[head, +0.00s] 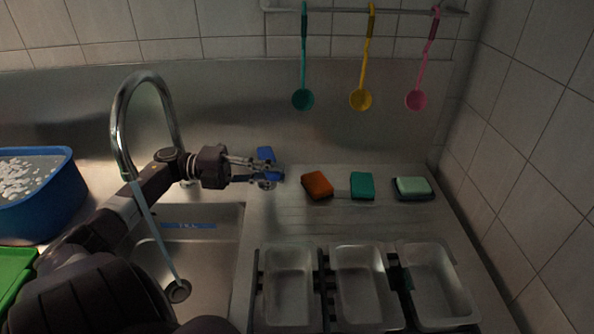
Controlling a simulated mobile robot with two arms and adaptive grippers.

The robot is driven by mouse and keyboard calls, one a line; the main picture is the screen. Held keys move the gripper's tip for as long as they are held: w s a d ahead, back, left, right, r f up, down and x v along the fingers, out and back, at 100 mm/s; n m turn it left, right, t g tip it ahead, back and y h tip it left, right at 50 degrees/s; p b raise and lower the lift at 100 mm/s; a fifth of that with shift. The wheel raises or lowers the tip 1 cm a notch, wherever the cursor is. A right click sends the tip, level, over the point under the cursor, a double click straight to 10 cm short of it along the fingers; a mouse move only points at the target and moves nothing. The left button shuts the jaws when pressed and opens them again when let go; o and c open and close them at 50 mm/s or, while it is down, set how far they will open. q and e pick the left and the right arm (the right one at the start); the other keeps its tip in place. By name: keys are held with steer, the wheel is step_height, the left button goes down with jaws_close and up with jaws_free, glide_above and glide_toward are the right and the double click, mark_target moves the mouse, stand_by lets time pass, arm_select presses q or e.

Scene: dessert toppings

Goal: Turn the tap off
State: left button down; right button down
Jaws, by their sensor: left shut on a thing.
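The chrome tap (120,115) arches over the sink (215,245) at the left. A stream of water runs from its spout down to the drain (177,291). My left arm reaches across the front of the tap from the lower left. My left gripper (262,168) is to the right of the spout, at the back edge of the sink. Blue parts show at the fingertips. My right gripper is out of view.
A blue tub (62,200) stands at the left. An orange sponge (317,185), a teal sponge (362,186) and a pale green sponge (413,186) lie on the drainboard. Metal trays (365,290) are in front. Ladles (361,98) hang above.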

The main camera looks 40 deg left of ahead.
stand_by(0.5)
arm_select(q)
steer(key=c, duration=1.9)
jaws_free()
steer(key=shift+a, duration=0.1)
steer(key=shift+v, duration=3.8)
